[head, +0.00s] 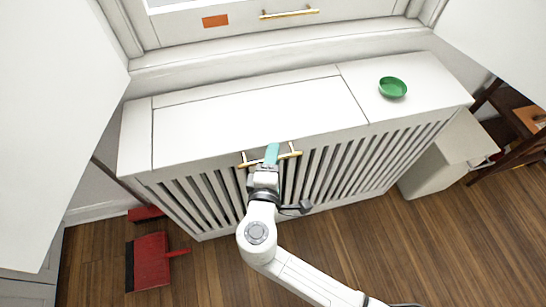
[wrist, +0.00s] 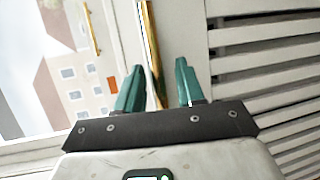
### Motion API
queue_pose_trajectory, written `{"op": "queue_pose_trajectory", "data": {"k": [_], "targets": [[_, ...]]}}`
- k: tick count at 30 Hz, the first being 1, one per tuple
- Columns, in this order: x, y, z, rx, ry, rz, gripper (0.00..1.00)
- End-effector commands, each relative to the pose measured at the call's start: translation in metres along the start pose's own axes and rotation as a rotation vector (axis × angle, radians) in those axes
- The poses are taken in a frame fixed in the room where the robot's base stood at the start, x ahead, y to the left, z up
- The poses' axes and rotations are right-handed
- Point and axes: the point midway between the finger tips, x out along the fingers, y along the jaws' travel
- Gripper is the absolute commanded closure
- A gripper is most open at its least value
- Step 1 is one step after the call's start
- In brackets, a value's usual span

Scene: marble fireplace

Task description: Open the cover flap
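The cover flap (head: 255,115) is a white panel in the top of a slatted radiator cover. It lies flat, flush with the top around it. A brass bar handle (head: 289,154) runs along its front edge; the bar also shows in the wrist view (wrist: 152,50). My gripper (head: 271,152) is at the middle of this handle, hiding part of it. In the wrist view my teal fingers (wrist: 160,85) stand apart, open, with the brass bar passing between them, nearer the left finger. I cannot tell whether a finger touches the bar.
A green bowl (head: 392,87) stands on the fixed right part of the top, beside the flap. A red dustpan (head: 148,262) lies on the wooden floor at left; a white box (head: 440,160) stands right.

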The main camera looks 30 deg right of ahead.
Motion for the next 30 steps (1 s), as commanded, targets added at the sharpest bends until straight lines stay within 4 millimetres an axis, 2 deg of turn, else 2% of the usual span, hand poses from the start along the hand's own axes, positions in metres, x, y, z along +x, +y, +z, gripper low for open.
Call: {"op": "queue_pose_trajectory", "data": {"k": [4,16,30], "targets": [[0.0000,0.0001,0.0001,0.000,0.000,0.000,0.62],[-0.0002,0.0001,0.0002,0.000,-0.001,0.000,1.00],[-0.0004,0.0001,0.0003,0.000,-0.001,-0.001,1.00]]}}
